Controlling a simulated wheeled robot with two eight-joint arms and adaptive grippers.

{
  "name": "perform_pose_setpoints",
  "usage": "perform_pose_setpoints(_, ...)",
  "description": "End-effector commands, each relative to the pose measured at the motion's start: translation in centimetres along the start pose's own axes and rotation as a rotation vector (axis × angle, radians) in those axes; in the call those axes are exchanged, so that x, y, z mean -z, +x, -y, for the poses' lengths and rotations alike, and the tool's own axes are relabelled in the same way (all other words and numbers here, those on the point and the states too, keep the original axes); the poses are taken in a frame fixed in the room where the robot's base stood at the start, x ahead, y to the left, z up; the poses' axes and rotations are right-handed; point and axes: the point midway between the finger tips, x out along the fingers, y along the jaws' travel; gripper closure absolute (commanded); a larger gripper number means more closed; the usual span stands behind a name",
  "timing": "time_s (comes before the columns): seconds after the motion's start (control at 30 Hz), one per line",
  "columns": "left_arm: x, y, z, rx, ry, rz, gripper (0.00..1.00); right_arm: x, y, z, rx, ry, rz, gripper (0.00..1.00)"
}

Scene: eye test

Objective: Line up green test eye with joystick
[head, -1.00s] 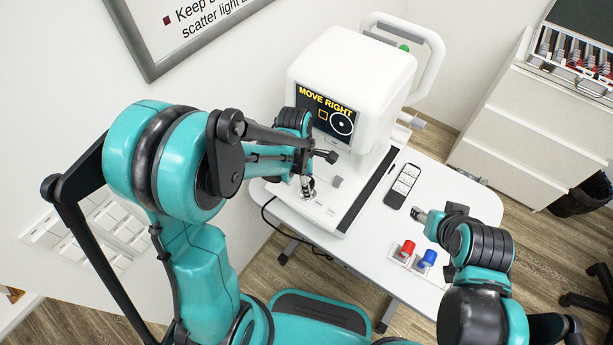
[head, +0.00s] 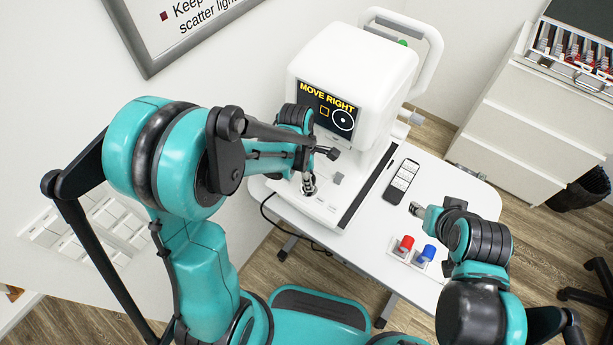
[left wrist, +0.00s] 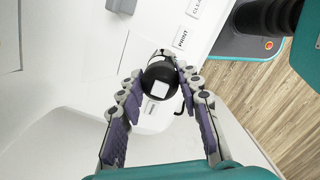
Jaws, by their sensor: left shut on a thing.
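The white eye-test machine (head: 358,70) stands on the table. A bit of green (head: 403,43), perhaps the green test eye, shows behind the machine's top; the rest is hidden. The joystick (head: 308,186) rises from the machine's base. In the left wrist view, my left gripper (left wrist: 161,75) is shut on the joystick's black knob (left wrist: 158,74), one finger on each side. My right gripper (head: 418,210) hovers over the table's right side, apart from the joystick; its finger gap is unclear.
A phone-like device (head: 402,182) lies right of the machine. A red-topped piece (head: 405,244) and a blue-topped piece (head: 427,253) stand near the table's front edge. PRINT (left wrist: 181,38) and other labels are on the base by the joystick. A drawer cabinet (head: 525,120) stands at right.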

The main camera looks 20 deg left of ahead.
Motion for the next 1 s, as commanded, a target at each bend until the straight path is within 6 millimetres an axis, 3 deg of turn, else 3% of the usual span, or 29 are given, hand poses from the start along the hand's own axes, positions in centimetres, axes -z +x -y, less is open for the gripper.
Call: perform_pose_setpoints(1.0,-3.0,0.3,0.5,-0.001,0.001,0.004,0.95,-0.2,0.2,0.0,0.000,0.000,0.000,0.51)
